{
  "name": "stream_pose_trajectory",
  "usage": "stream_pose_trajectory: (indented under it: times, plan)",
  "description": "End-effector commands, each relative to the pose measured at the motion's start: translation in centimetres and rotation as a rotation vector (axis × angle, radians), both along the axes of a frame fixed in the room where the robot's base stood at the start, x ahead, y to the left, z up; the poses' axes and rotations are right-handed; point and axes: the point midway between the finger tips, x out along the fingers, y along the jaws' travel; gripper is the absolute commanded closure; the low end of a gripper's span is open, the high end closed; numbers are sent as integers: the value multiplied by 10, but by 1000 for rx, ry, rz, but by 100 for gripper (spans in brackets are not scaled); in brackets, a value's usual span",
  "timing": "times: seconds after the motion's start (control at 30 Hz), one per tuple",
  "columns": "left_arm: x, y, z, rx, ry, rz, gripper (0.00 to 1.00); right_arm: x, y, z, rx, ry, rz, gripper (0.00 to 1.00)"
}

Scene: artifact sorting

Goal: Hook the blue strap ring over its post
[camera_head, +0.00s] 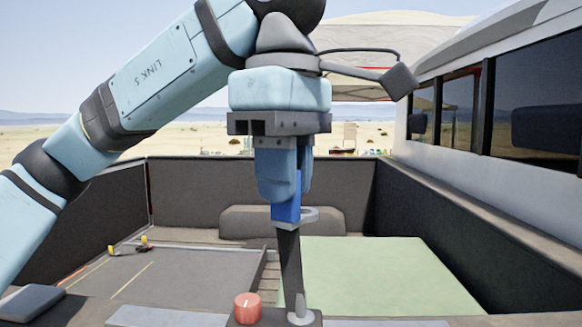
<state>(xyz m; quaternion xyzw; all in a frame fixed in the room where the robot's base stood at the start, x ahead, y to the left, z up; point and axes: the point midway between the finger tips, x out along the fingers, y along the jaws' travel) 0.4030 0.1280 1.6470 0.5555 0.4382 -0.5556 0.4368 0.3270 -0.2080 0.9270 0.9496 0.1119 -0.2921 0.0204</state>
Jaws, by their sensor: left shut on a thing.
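My left gripper (285,190) points straight down near the middle of the view, shut on the blue strap tab (286,211). A light grey ring (308,217) sticks out to the right from the foot of the tab, roughly level. A dark strap (290,262) runs from below the tab down to the ledge. My right gripper is not in view.
A red knob (247,308) stands on the ledge left of the post. Behind lie a pale green mat (390,275) and a dark grey panel (185,280) with small yellow-and-black items (128,247). Dark walls (460,220) enclose the area; a white vehicle (480,200) stands at right.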

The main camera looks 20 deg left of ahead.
Motion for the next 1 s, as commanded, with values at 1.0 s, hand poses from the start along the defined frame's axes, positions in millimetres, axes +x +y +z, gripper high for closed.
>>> stream_pose_trajectory:
  times: [1.0]
  plan:
    - [-1,1,-34,1,0,-7,100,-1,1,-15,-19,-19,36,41]
